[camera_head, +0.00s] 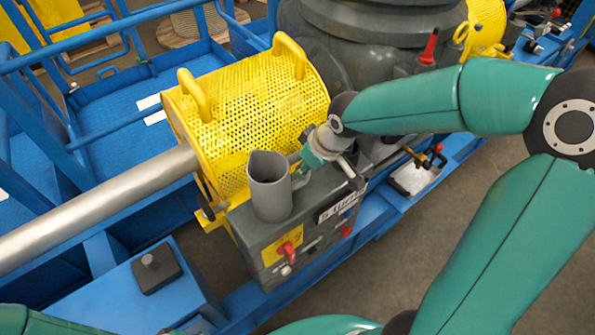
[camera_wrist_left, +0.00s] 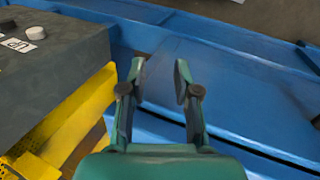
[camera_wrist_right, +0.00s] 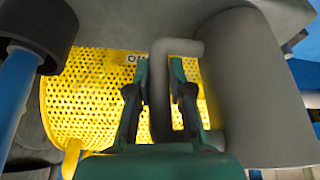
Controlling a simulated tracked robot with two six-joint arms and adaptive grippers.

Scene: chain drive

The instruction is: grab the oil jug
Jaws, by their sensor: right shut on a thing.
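The oil jug (camera_head: 270,188) is a grey open-topped cylinder with a side handle. It is upright at the top of the dark grey box (camera_head: 262,243); I cannot tell whether its base touches the box. My right gripper (camera_head: 304,160) is at the jug's right side. In the right wrist view the jug (camera_wrist_right: 258,90) is at right, and the right gripper (camera_wrist_right: 160,85) is shut on its handle (camera_wrist_right: 160,62), with a finger on each side. In the left wrist view my left gripper (camera_wrist_left: 160,72) is open and empty above blue framework. The head view does not show its fingers.
A yellow perforated guard (camera_head: 245,105) with two handles is behind the jug. A metal shaft (camera_head: 100,205) runs into it from the left. The box front has red knobs (camera_head: 288,250). A small black block (camera_head: 155,268) sits on the blue frame at lower left.

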